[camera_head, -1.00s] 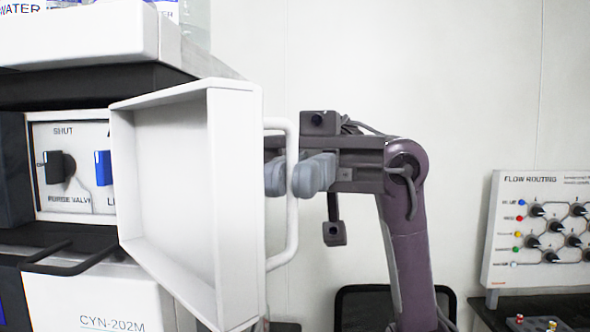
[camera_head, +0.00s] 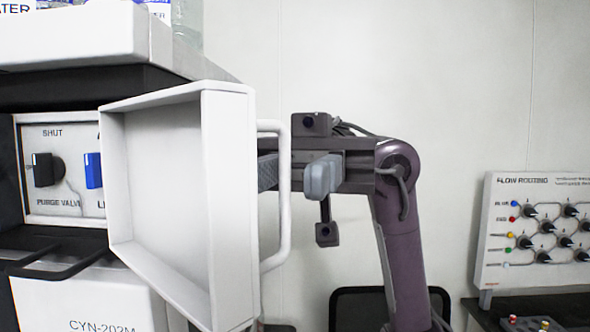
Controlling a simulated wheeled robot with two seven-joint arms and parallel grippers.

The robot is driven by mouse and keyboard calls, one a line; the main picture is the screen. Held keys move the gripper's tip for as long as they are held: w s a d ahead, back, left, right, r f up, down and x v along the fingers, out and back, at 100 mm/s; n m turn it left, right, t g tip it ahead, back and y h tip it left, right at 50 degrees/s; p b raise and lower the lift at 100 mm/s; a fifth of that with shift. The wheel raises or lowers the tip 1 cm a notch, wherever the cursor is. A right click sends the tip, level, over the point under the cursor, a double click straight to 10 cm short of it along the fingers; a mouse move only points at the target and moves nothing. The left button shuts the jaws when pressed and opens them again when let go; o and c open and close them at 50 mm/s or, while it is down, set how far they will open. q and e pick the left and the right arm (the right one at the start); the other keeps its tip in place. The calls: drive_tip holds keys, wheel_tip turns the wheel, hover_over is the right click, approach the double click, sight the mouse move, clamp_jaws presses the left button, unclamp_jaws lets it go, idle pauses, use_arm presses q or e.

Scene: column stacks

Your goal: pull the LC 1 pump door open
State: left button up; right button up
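The white LC 1 pump door (camera_head: 225,200) stands swung open, its hollow inner side facing left and a white bar handle (camera_head: 284,200) on its outer side. Behind it the pump front shows a panel with a black purge valve knob (camera_head: 44,170) and a blue knob (camera_head: 93,170). My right gripper (camera_head: 293,174) is open at the handle. One finger is on the door side of the bar, partly hidden by the door and bar; the other is to the right, with a gap to the bar. My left gripper is not in view.
A black bar handle (camera_head: 60,272) juts out below the pump panel, above a white unit marked CYN-202M (camera_head: 80,300). A flow routing panel (camera_head: 535,230) stands at the right above a dark bench. A black chair back (camera_head: 385,295) is behind my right arm.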

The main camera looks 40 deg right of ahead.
drive_tip(key=v, duration=0.7)
drive_tip(key=shift+w+d, duration=0.25)
drive_tip(key=shift+d, duration=0.05)
idle(0.5)
